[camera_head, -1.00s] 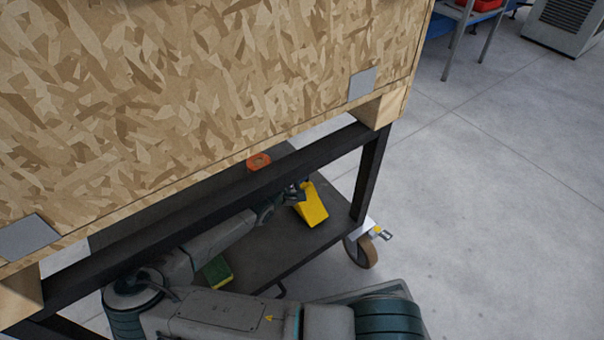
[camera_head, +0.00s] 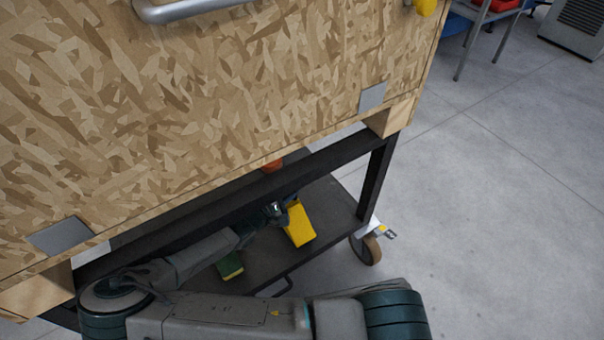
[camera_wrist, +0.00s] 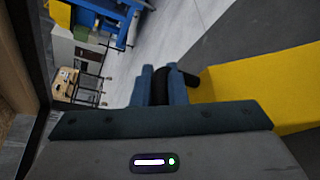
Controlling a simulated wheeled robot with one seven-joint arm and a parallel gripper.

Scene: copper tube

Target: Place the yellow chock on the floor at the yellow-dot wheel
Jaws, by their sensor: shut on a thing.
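The yellow chock (camera_head: 301,224) is at the lower shelf (camera_head: 330,199) of the cart, under the wooden crate. It also fills the right side of the wrist view (camera_wrist: 265,88). My gripper (camera_head: 284,203) reaches in under the crate at the chock's upper left end. In the wrist view my blue fingers (camera_wrist: 160,86) are shut on a black part beside the chock, which looks like its handle. I cannot tell whether the chock touches the shelf. A caster wheel (camera_head: 366,248) with a yellow dot (camera_head: 381,229) by its bracket stands on the floor at the cart's right corner.
The wooden crate (camera_head: 220,110) overhangs my arm. A dark frame post (camera_head: 375,180) stands between chock and wheel. A green block (camera_head: 230,266) lies on the shelf, and an orange object (camera_head: 272,165) is partly hidden behind the frame. The floor (camera_head: 480,230) at right is clear.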

